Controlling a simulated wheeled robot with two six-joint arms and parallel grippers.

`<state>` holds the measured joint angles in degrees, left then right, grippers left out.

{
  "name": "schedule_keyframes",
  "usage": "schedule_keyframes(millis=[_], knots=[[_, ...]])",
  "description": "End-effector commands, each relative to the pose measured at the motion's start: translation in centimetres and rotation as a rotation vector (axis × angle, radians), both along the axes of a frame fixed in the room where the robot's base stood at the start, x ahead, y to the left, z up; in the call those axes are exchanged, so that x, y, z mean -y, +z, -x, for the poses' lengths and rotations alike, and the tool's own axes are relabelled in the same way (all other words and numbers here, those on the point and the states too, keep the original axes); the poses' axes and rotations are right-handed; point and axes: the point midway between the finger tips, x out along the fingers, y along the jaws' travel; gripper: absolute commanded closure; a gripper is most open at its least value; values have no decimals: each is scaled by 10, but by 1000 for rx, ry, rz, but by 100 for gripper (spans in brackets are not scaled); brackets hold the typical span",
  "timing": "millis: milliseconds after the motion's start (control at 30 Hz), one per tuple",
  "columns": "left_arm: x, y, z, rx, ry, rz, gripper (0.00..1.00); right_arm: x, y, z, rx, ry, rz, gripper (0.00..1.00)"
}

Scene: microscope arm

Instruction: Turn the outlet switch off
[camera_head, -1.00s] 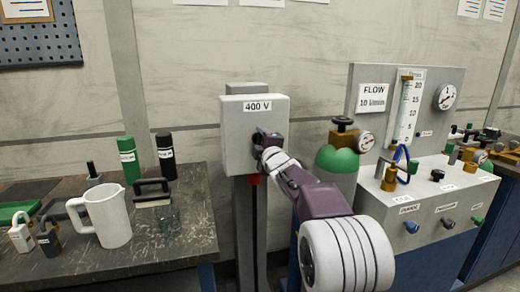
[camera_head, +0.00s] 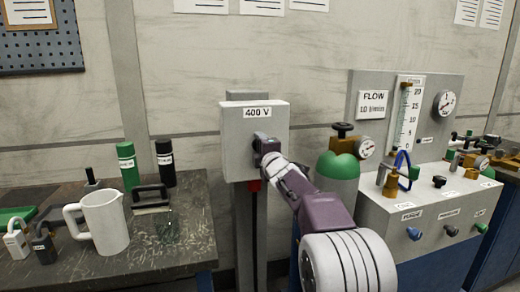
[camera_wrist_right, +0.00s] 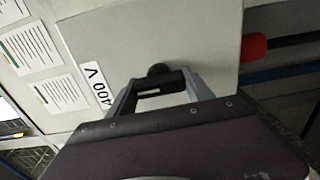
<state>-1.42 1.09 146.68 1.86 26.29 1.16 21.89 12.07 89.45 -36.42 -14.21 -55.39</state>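The outlet is a light grey box (camera_head: 236,140) with a 400 V label, on a grey post in the middle of the head view. Its black switch handle (camera_wrist_right: 160,84) stands out from the front face in the right wrist view. My right gripper (camera_head: 265,148) is at the box front. In the wrist view its two fingers (camera_wrist_right: 161,88) stand on either side of the handle and appear to touch it at both ends. The gripper hides most of the switch in the head view. My left gripper is in neither view.
Left of the box, a bench (camera_head: 110,262) holds a white jug (camera_head: 104,222), a green bottle (camera_head: 127,165) and a black bottle (camera_head: 166,163). Close on the right are a green-topped cylinder (camera_head: 338,168) and a flow panel (camera_head: 420,205). A red-ended cable (camera_wrist_right: 254,46) leaves the box underneath.

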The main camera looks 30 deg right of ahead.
Motion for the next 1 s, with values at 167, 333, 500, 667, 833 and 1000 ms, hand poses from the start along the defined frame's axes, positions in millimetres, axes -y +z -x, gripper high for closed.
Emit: schedule_keyframes(millis=[167, 333, 500, 667, 833, 1000], knots=[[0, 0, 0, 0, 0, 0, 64, 0, -1, 0, -1, 0, 0, 19], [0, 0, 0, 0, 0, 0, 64, 0, -1, 0, -1, 0, -1, 19], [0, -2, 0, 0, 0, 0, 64, -3, 0, 12, 1, 0, -1, 19], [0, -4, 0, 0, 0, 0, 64, -10, 0, 43, 1, -1, -1, 19], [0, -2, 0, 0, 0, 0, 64, -17, 1, 73, 0, -1, 0, 19], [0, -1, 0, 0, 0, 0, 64, -21, 0, 87, -1, 0, 0, 19]])
